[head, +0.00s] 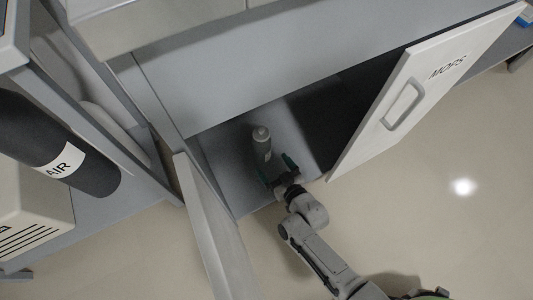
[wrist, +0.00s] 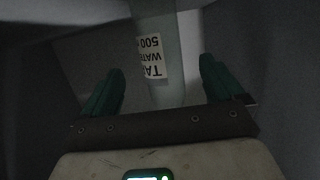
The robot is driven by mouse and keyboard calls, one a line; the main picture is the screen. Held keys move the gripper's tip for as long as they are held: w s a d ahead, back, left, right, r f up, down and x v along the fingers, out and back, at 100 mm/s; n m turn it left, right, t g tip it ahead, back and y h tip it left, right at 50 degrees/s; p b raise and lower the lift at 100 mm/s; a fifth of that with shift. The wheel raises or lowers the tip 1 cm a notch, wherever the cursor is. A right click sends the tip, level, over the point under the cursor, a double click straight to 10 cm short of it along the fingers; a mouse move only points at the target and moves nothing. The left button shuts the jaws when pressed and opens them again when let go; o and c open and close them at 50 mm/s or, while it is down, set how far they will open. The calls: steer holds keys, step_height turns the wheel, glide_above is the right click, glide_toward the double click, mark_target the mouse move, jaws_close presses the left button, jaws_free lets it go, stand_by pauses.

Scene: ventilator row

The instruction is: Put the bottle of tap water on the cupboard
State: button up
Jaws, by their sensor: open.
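The bottle of tap water (head: 262,144) stands upright inside an open cupboard, on its grey floor. In the wrist view the bottle (wrist: 172,90) shows a white label reading in part "TA", "WAT" and "500", upside down. My gripper (head: 275,169) reaches into the cupboard at the near side of the bottle. In the wrist view its green fingers (wrist: 162,85) are open, one on each side of the bottle, with gaps between them and it. The cupboard's top (head: 290,50) is a grey surface above the opening. The bottle's upper end is cut off in the wrist view.
The cupboard's right door (head: 420,90), marked "MOPS", stands open. Its left door (head: 212,225) also stands open, close to my arm. A dark cylinder marked "AIR" (head: 60,150) is at the left. The floor (head: 450,220) at the right is clear.

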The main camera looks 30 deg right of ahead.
steer(key=shift+p+v, duration=0.55)
steer(key=shift+v, duration=1.55)
steer(key=s+d+r+g, duration=0.3)
steer(key=s+r+g, duration=0.4)
steer(key=s, duration=0.2)
steer(key=s+d+r+g, duration=0.4)
steer(key=s+r+g, duration=0.3)
steer(key=s+r, duration=0.1)
steer(key=shift+s+d+m+h, duration=0.3)
steer(key=shift+s+m+h, duration=0.05)
steer(key=shift+m+h, duration=0.05)
steer(key=shift+s, duration=0.1)
